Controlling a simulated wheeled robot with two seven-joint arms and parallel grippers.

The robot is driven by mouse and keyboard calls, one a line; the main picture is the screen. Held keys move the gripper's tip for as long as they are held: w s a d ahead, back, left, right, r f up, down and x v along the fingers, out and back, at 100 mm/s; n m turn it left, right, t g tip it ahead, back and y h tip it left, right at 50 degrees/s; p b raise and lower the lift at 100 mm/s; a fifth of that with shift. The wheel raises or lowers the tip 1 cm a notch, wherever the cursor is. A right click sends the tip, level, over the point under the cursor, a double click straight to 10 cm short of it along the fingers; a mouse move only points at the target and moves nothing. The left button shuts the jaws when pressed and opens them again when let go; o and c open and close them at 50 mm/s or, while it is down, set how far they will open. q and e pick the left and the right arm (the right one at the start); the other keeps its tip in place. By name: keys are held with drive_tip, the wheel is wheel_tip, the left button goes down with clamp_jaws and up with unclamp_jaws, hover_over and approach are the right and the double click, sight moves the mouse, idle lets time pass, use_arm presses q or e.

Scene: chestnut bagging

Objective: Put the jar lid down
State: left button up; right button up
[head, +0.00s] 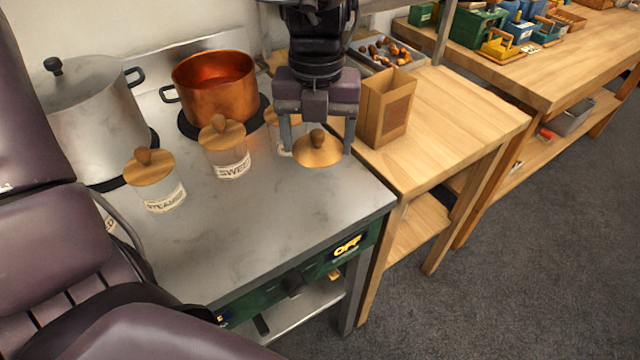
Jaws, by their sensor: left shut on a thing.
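My left gripper (318,150) points down over the right part of the steel stove top (240,240). Its two fingers stand on either side of a round wooden jar lid (320,154) with a brown knob and are shut on it. The lid is level and low, close to the stove top; I cannot tell whether it touches. A jar (272,122) stands just behind and left of the lid, mostly hidden by the gripper. Two other glass jars with wooden lids, the left jar (165,200) and the middle jar (232,165), stand further left. My right gripper is out of view.
A copper pot (222,95) and a large steel pot (95,125) stand at the back. An open paper-brown box (385,108) is on the wooden table (465,120) right of the stove, with a chestnut tray (380,65) behind. The stove's front is clear.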

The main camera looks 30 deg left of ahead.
use_arm(q)
hover_over(318, 195)
wheel_tip(318, 195, down, 6)
drive_tip(key=shift+r, duration=0.2)
wheel_tip(318, 195, down, 4)
drive_tip(key=shift+f, duration=0.1)
drive_tip(key=shift+b, duration=0.35)
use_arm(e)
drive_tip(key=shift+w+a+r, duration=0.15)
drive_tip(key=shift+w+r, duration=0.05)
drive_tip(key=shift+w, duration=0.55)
use_arm(q)
drive_tip(key=shift+f, duration=0.15)
drive_tip(key=o, duration=1)
drive_tip(key=shift+c, duration=0.2)
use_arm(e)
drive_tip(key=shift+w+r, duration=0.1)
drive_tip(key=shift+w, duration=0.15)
